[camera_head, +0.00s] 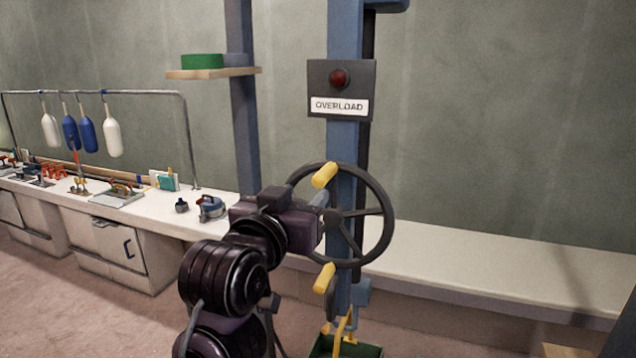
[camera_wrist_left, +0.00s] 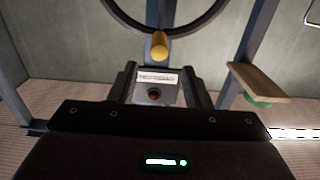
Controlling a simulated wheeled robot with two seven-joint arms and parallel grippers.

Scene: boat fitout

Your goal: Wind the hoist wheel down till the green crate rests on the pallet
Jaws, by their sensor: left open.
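The dark hoist wheel (camera_head: 385,212) stands on a blue column in the head view, with one yellow handle (camera_head: 325,175) at its upper left and another yellow handle (camera_head: 324,277) at its lower left. My left gripper (camera_head: 320,206) is at the wheel's left side, between these handles. In the left wrist view it is open (camera_wrist_left: 160,76) and empty, with a yellow handle (camera_wrist_left: 160,46) beyond its fingers. The green crate (camera_head: 345,349) shows partly at the bottom edge, below yellow rigging. I cannot make out the pallet or whether the crate touches it.
An OVERLOAD box (camera_head: 341,90) with a dark red lamp is on the column above the wheel. A wooden shelf (camera_head: 214,73) juts out at upper left. A white bench (camera_head: 480,262) runs behind, with tools and fittings on its left part; its right part is clear.

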